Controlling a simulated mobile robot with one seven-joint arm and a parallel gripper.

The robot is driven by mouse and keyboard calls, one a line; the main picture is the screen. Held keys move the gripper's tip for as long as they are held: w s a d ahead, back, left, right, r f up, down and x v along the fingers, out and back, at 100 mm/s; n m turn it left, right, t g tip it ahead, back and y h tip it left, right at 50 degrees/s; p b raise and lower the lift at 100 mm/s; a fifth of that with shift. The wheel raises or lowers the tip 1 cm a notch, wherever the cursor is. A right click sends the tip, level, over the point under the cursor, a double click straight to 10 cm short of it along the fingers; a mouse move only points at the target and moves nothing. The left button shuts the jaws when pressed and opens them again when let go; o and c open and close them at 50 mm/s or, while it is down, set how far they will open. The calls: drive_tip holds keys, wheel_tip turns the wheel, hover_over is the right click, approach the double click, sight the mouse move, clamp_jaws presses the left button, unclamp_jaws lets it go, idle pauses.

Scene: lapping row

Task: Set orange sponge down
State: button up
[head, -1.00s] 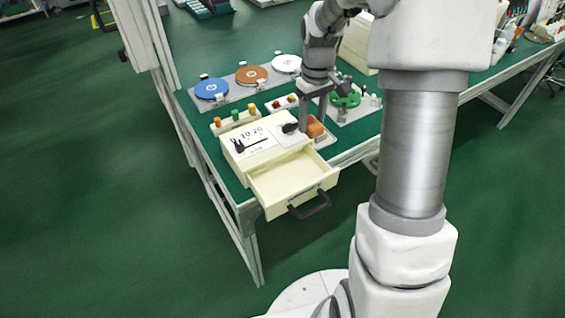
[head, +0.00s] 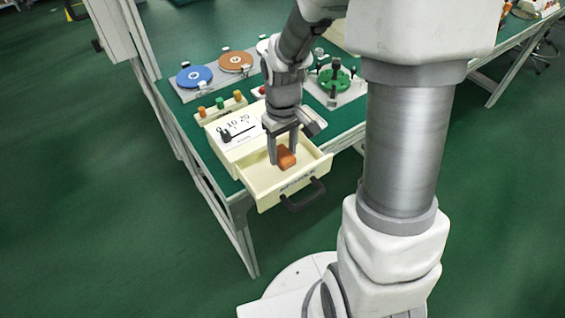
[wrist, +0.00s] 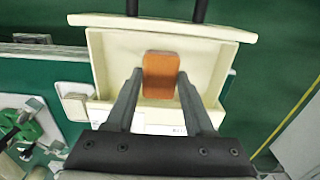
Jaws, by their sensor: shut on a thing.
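The orange sponge (head: 287,158) is a small block between the fingers of my gripper (head: 284,155). My gripper points down and is shut on it. In the wrist view the sponge (wrist: 161,75) lies between the two fingertips (wrist: 160,80), over the inside of the open drawer (wrist: 118,60). In the head view the cream drawer (head: 262,198) is pulled out from its box, and the sponge appears over its interior. I cannot tell whether the sponge touches the drawer floor. The drawer looks otherwise empty.
The drawer's dark handle (head: 303,196) sticks out past the table's front edge. Behind the box stand a block with coloured pegs (head: 220,104) and blue (head: 194,76) and brown (head: 236,61) discs. A green lapping fixture (head: 334,80) stands to the right.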

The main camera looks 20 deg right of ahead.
sight(283, 154)
drive_tip(key=shift+f+b, duration=0.6)
drive_tip(key=shift+f, duration=1.5)
drive_tip(key=shift+f, duration=0.2)
drive_tip(key=o, duration=1.3)
drive_tip(key=shift+r, duration=0.1)
drive_tip(key=shift+r, duration=0.1)
